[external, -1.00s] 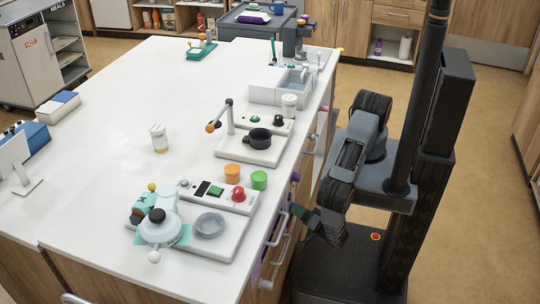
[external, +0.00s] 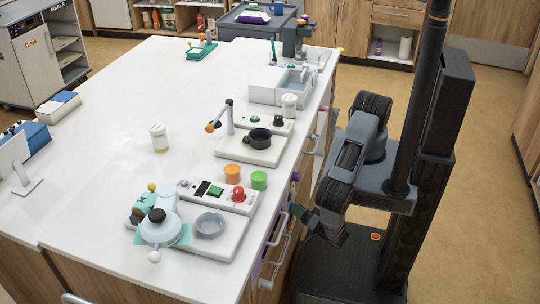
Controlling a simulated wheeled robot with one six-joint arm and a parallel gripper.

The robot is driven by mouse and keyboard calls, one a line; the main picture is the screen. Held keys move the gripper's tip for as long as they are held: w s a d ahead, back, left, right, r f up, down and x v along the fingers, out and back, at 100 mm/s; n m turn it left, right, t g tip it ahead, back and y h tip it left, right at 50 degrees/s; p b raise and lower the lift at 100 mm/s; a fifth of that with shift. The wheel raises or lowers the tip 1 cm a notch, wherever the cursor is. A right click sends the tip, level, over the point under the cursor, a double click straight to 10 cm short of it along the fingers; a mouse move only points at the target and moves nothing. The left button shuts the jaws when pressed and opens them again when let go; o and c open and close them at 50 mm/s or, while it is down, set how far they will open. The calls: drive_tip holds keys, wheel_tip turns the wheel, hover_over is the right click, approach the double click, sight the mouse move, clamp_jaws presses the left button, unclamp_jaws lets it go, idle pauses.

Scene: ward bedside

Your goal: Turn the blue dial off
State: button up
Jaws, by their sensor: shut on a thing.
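My gripper (external: 299,212) is at the front face of the white counter, below its right edge, with its tips against or very close to that face. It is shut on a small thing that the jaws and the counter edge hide. I cannot make out a blue dial in this view. A purple knob (external: 295,177) sticks out of the counter front just above my gripper, apart from it.
Metal bar handles (external: 279,229) are just left of my gripper. The floor on the right is clear.

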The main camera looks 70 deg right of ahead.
drive_tip(key=n+b, duration=0.1)
drive_tip(key=n, duration=0.1)
drive_tip(key=n+t+y+b, duration=0.1)
drive_tip(key=n+b, duration=0.1)
drive_tip(key=shift+d+f+y, duration=0.1)
drive_tip(key=shift+f+y, duration=0.2)
drive_tip(key=shift+f, duration=0.05)
drive_tip(key=shift+r+n+t+y+b, duration=0.3)
drive_tip(key=shift+n+y, duration=0.1)
drive_tip(key=shift+n, duration=0.4)
drive_tip(key=o, duration=0.9)
drive_tip(key=shift+b+v, duration=1.8)
drive_tip(key=shift+v, duration=5.1)
